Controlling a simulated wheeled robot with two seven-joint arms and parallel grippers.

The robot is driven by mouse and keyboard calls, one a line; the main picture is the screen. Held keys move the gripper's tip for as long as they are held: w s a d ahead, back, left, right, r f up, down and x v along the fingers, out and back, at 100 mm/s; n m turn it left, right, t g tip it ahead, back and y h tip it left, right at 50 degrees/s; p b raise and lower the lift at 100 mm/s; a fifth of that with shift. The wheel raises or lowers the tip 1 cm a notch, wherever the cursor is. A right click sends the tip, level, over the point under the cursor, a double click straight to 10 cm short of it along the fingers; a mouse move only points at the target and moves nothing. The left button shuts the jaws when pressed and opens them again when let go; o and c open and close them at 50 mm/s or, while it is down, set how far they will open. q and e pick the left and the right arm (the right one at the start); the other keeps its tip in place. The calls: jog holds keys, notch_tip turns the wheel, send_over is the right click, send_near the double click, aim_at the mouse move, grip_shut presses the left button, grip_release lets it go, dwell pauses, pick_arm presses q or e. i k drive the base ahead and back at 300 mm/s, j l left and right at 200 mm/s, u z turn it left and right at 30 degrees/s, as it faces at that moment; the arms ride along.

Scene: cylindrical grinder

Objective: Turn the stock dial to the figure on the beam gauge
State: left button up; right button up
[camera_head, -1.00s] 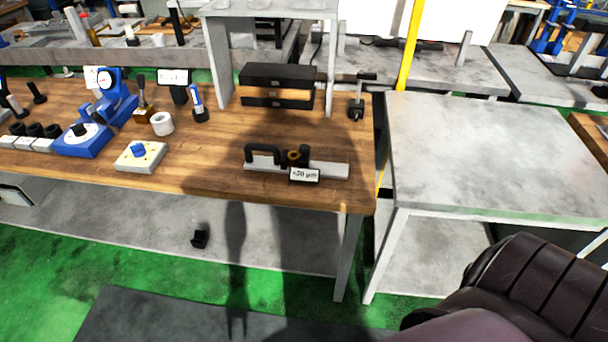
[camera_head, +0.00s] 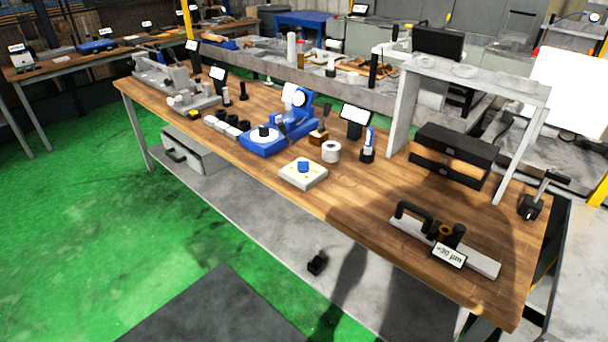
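A pale square block with a blue knob (camera_head: 303,167), which looks like the stock dial, sits near the front edge of the wooden bench. Its marks are too small to read. The beam gauge (camera_head: 478,259), a light bar with a black handle and a brass-coloured ring, lies at the bench's right end. Its white label (camera_head: 449,255) shows a plus figure in µm, perhaps +30, but the digits are not sharp. Neither of my grippers is in view.
A white ring (camera_head: 331,152) and a blue-handled tool (camera_head: 368,147) stand behind the dial block. A blue machine (camera_head: 282,130) is to its left.

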aim_at(303, 166)
jog(key=i+j+u, duration=0.1)
jog(key=i+j, duration=0.3)
jog(key=i, duration=0.15)
jog(key=i+j, duration=0.35)
jog(key=i, duration=0.2)
jog(key=u, duration=0.05)
